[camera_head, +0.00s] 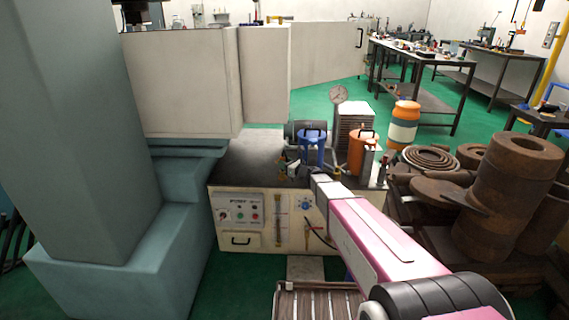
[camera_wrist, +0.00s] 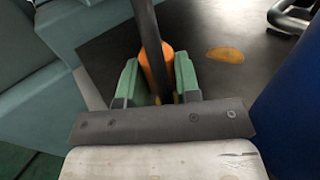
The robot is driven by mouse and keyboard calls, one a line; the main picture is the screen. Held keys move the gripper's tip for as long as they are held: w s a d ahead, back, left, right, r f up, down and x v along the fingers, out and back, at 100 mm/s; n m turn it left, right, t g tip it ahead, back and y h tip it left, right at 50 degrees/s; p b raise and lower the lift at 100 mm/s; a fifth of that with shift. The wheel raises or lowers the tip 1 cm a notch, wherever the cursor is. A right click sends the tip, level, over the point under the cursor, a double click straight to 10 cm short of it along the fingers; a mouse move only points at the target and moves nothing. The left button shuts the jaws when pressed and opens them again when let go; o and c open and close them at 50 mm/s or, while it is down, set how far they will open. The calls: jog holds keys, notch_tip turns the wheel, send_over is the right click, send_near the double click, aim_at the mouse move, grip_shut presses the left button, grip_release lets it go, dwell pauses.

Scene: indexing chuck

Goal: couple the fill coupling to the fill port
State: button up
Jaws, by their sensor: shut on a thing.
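My gripper (camera_wrist: 157,85) has two green fingers and is shut on an orange cylindrical piece, which I take to be the fill coupling (camera_wrist: 156,66). A dark hose or bar runs across the orange piece toward the top of the wrist view and hides part of it. In the head view my gripper (camera_head: 291,169) is small, over the dark top of the bench unit, just left of a blue canister (camera_head: 312,152). I cannot pick out the fill port in either view.
The cream bench unit (camera_head: 238,240) has a control panel in front. On its dark top (camera_head: 243,160) stand an orange canister (camera_head: 360,155) and a grey finned block (camera_head: 354,130). An orange-yellow patch (camera_wrist: 225,55) lies on the dark surface. Rusty pipe parts (camera_head: 500,195) crowd the right.

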jog(key=shift+f, duration=0.55)
jog(key=o, duration=1.1)
notch_tip(320, 180, up, 4)
jog(key=shift+s+r, duration=0.1)
jog(key=shift+r, duration=0.1)
jog(key=s+a+r, duration=0.4)
jog(key=s+a, duration=0.1)
jog(key=s+a+r, duration=0.2)
jog(key=s+a, duration=0.1)
jog(key=shift+s+r, duration=0.2)
jog(key=shift+r, duration=0.1)
